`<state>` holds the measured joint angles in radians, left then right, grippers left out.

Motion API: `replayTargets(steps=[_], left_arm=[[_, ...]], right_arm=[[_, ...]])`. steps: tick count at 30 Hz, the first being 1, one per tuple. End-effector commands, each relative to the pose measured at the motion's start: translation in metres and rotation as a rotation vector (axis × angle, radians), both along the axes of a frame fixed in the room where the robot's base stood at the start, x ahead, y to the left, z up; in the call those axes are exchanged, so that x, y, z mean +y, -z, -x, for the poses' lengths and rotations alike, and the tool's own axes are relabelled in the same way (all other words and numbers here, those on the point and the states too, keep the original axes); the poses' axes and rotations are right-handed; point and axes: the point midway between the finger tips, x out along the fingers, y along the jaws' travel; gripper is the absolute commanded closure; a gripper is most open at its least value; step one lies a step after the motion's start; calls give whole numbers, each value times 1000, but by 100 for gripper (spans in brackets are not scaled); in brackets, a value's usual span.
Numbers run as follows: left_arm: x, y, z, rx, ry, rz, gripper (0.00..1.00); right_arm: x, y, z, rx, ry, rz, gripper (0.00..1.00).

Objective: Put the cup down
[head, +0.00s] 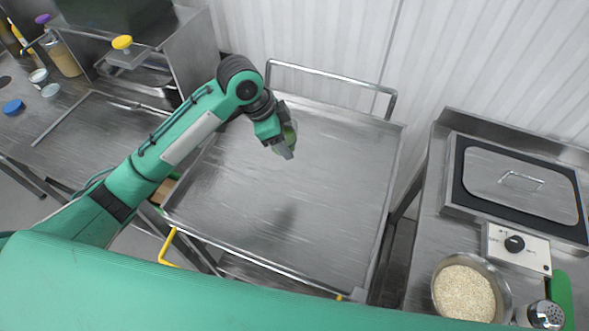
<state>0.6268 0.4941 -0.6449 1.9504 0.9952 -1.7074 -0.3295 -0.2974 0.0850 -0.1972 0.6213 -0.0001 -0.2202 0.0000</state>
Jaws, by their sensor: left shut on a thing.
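My left gripper (284,148) is over the upper middle of a metal cart top (330,210). It is shut on a green cup (290,132), which is mostly hidden behind the gripper. A dark shadow lies on the cart top below and apart from the gripper, so the cup looks held above the surface. My right gripper is not in view.
The cart top is otherwise clear, with a raised rim and a push handle (330,75). On the right counter stand a bowl of rice (466,292), a lidded cooker (520,185) and a shaker (545,314). Bottles (63,58) and a blue lid (12,106) are on the left counter.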

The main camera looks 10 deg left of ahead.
Motion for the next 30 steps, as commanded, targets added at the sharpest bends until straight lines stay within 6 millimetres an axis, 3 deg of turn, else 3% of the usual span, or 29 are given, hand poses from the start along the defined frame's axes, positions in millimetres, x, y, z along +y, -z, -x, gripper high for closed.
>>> replayTargets(steps=[6, 11, 24, 30], left_arm=[[-3, -18, -6, -1, 105, -1, 72], [-4, -13, -6, 3, 128, 0, 72], [-4, 92, -5, 7, 126, 0, 72], [-4, 129, -6, 3, 127, 0, 72]], right_arm=[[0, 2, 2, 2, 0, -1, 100], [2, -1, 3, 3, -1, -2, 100], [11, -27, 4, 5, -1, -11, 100], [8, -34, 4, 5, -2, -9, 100]])
